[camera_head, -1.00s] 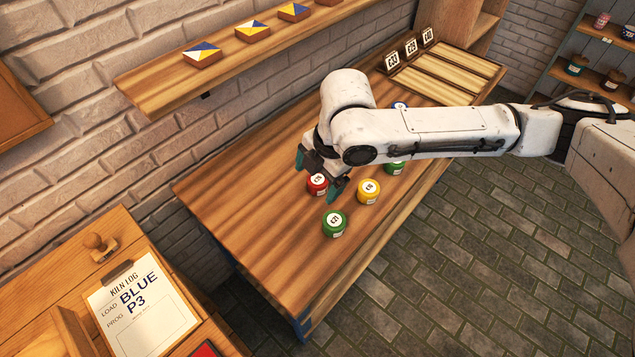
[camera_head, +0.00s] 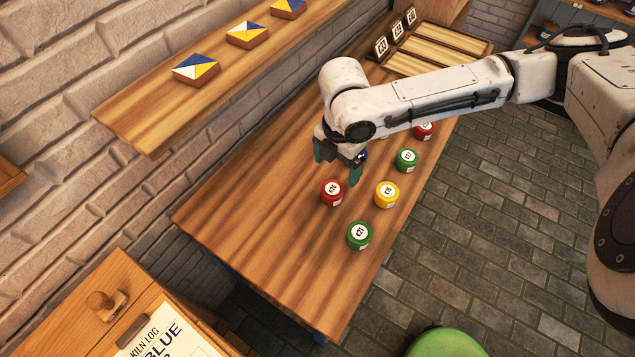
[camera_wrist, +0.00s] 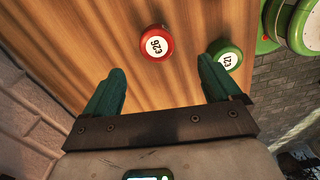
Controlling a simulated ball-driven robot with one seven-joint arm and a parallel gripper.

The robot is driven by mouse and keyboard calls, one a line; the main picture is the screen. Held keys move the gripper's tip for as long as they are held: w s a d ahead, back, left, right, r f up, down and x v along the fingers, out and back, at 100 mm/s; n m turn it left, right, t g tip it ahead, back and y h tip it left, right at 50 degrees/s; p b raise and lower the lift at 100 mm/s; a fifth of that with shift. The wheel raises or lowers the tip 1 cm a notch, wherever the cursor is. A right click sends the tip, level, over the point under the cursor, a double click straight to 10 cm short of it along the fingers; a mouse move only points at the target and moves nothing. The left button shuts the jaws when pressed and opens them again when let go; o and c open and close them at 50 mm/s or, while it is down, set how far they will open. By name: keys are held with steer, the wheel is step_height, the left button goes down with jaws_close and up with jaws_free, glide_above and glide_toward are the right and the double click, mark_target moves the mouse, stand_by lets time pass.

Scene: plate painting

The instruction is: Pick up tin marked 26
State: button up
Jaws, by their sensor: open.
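The red tin marked 26 (camera_head: 332,193) stands upright on the wooden table (camera_head: 280,240). In the wrist view the red tin (camera_wrist: 156,42) shows its white number label, a little beyond the gap between my fingertips. My gripper (camera_head: 337,170) is open and empty, with its teal fingers pointing down just behind the red tin in the head view. The fingers (camera_wrist: 162,78) are spread wide in the wrist view and do not appear to touch the tin.
A green tin marked 21 (camera_head: 359,236) and a yellow tin (camera_head: 386,194) stand close by. Another green tin (camera_head: 406,161) and a red one (camera_head: 424,131) are farther back. A shelf with tiles (camera_head: 150,120) overhangs the left. The table's near left is clear. A green stool (camera_head: 445,343) stands below.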

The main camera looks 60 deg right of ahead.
mark_target(332, 188)
steer(key=shift+w+f, duration=0.2)
steer(key=shift+f, duration=0.15)
step_height(332, 188, down, 10)
steer(key=shift+w+a+p, duration=0.1)
steer(key=shift+p, duration=0.65)
steer(key=shift+c, duration=0.4)
steer(key=c, duration=1.1)
steer(key=shift+r, duration=0.1)
steer(key=shift+c, duration=0.2)
